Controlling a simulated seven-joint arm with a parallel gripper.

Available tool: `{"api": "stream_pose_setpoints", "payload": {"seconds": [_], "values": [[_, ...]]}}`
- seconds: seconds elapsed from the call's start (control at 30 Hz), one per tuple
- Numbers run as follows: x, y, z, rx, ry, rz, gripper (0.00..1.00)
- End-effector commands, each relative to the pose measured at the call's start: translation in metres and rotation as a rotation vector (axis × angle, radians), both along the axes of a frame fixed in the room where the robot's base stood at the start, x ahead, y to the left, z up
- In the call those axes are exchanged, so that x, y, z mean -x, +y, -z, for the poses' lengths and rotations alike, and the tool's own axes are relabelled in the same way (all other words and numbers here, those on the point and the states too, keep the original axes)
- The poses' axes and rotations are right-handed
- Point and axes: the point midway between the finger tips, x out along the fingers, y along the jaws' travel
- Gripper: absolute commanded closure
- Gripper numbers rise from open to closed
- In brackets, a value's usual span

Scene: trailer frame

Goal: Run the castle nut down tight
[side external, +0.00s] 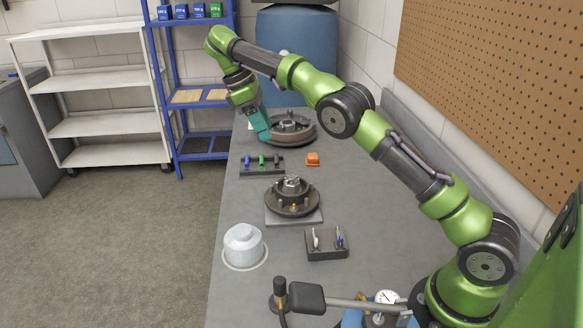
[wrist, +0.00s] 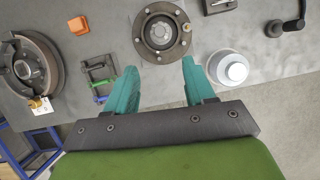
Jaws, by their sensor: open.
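The hub (side external: 291,203) stands on a grey plate in the middle of the bench. A silvery castle-like piece (side external: 291,182) sits at its centre; I cannot make out whether it is the castle nut or how far down it sits. In the wrist view the hub (wrist: 147,42) is seen from above, beyond my fingers, with its round centre (wrist: 159,31) visible. My gripper (side external: 264,135) is open, its teal fingers pointing down near the far drum, well behind the hub. In the wrist view the gripper (wrist: 160,70) shows nothing between its fingers.
A brake drum (side external: 300,138) stands at the far end. A rack (side external: 262,172) with coloured tools and an orange block (side external: 313,160) lie between it and the hub. A pale canister (side external: 243,247), a dark holder (side external: 327,252) and a black-handled tool (side external: 307,298) are nearer.

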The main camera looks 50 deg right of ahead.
Motion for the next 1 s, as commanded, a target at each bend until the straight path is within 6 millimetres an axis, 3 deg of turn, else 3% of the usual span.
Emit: {"api": "stream_pose_setpoints", "payload": {"seconds": [0.37, 1.0], "values": [[0.010, -0.007, 0.028, -0.002, -0.001, 0.000, 0.46], [0.043, -0.036, 0.135, -0.001, -0.002, 0.003, 0.46]]}}
